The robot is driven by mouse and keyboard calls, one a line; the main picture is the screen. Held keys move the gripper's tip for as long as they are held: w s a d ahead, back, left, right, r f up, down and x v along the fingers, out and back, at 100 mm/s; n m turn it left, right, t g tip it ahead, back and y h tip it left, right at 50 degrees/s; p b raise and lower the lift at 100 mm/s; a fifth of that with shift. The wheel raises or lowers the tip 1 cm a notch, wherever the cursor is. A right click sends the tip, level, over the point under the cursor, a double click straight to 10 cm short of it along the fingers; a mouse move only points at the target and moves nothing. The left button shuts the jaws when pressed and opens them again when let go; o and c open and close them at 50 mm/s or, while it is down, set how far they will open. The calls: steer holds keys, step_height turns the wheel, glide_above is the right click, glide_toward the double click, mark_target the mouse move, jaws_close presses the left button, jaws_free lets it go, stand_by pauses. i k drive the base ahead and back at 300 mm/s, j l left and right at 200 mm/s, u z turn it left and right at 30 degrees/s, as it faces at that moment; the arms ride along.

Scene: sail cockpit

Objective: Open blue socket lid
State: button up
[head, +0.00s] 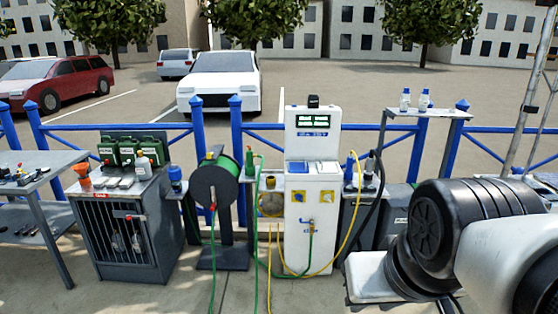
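A white service pedestal (312,225) stands upright at the middle of the head view, in front of the blue railing. On its sloping ledge are a blue panel on the left (299,168) and a paler panel on the right (326,168). I cannot tell which of these is the blue socket lid, or whether any lid is open. My arm fills the lower right, right of the pedestal. My gripper is not in view.
A green hose reel (215,183) stands left of the pedestal, and a yellow cable hangs on its right. A grey caged cabinet (136,235) and a table (45,185) are farther left. A small shelf with bottles (427,112) is at right. Hoses cross the pavement.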

mark_target(293, 166)
steer(key=i, duration=3.65)
steer(key=l+z, duration=0.05)
steer(key=l, duration=0.1)
